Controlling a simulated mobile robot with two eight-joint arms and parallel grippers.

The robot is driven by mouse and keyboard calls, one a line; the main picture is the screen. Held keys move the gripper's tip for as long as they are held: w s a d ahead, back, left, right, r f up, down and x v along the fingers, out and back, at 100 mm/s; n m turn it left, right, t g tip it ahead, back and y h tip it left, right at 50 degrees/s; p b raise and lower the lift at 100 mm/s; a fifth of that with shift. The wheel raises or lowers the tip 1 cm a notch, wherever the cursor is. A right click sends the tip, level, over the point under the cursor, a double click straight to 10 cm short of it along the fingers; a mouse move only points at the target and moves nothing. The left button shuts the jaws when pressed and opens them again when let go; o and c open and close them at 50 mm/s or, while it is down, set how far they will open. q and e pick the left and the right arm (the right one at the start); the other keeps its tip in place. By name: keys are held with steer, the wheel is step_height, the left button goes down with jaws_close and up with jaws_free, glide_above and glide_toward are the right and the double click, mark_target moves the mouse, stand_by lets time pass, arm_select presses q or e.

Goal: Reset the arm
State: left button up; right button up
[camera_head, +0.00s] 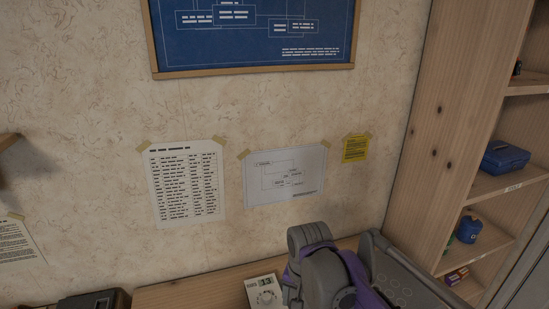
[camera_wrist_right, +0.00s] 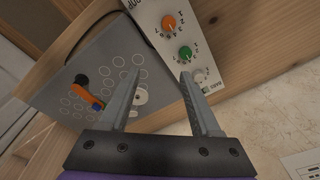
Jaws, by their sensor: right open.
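My right arm, grey and purple, comes in at the bottom middle of the head view. Its gripper is hidden there. In the right wrist view my right gripper (camera_wrist_right: 160,74) is open, its two grey fingers apart with nothing held between them. Beyond the fingers lie a grey panel (camera_wrist_right: 98,48) with rows of round marks and a white panel (camera_wrist_right: 150,10) with an orange knob (camera_wrist_right: 169,22) and a green knob (camera_wrist_right: 185,53). An orange and blue lever (camera_wrist_right: 88,94) sits on the grey panel. My left gripper is in neither view.
A wooden desk (camera_head: 190,291) runs along the wall, with a white device (camera_head: 263,292) beside my arm and a dark box (camera_head: 95,300) at left. A wooden shelf unit (camera_head: 450,110) stands at right, holding a blue case (camera_head: 504,158). Papers hang on the wall.

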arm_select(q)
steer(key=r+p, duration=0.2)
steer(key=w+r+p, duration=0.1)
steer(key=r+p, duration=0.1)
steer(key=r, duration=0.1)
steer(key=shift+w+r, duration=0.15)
arm_select(e)
steer(key=s+d+f+n+t, duration=0.1)
steer(key=s+d+n+t, duration=0.1)
steer(key=s+d, duration=0.4)
steer(key=s+d+f+n+t, duration=0.2)
steer(key=s+d, duration=0.4)
steer(key=s, duration=0.6)
steer(key=shift+s, duration=0.15)
